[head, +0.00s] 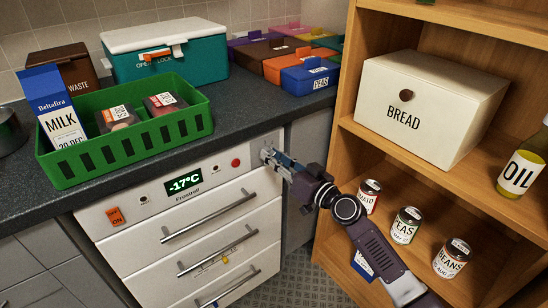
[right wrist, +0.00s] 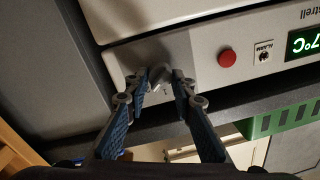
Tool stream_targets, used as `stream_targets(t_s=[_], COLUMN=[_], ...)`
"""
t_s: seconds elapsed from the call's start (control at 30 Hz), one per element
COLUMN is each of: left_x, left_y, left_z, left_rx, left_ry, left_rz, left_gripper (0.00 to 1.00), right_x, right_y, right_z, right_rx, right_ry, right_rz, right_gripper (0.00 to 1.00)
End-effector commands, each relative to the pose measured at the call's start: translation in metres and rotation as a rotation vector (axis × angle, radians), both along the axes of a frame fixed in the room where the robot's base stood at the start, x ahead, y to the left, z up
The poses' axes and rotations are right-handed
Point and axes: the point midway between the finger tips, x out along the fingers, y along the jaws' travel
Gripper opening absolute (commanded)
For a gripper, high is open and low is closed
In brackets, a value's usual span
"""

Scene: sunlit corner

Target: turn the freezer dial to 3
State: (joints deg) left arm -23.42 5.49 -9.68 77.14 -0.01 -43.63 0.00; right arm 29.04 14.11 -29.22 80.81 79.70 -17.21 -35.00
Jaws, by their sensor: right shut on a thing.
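The freezer (head: 150,203) is a white unit under the dark counter, with a control panel along its top. Its green display (head: 184,182) reads -17°C. My right gripper (head: 270,157) is at the right end of the panel, shut on the small grey dial, which the fingers mostly hide in the head view. In the right wrist view the dial (right wrist: 160,74) sits between the fingertips of my right gripper (right wrist: 161,82). I cannot read the dial's numbers or its pointer. My left gripper is not in view.
A red button (head: 236,162) is just left of the dial, and an orange ON switch (head: 115,216) is at the panel's left end. Drawer handles (head: 210,217) stick out below. A wooden shelf (head: 345,150) with cans and a bread box stands close on the right.

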Motion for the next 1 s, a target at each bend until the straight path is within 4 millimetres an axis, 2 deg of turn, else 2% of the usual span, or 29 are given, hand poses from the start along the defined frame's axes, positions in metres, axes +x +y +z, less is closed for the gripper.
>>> stream_targets(t_s=[0.3,0.6,1.0], left_x=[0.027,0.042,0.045], left_y=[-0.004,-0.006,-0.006], left_z=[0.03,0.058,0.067], left_rx=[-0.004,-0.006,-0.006], left_ry=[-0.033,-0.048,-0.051], left_rz=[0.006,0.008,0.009], left_gripper=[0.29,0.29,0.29], right_x=[0.0,0.0,0.0], right_y=[0.0,-0.001,-0.001], right_z=[-0.003,-0.003,-0.004], right_rx=[0.155,0.375,0.605], right_ry=[0.111,0.272,0.441], right_rz=[-0.001,-0.001,-0.001], right_gripper=[0.0,0.0,0.0])
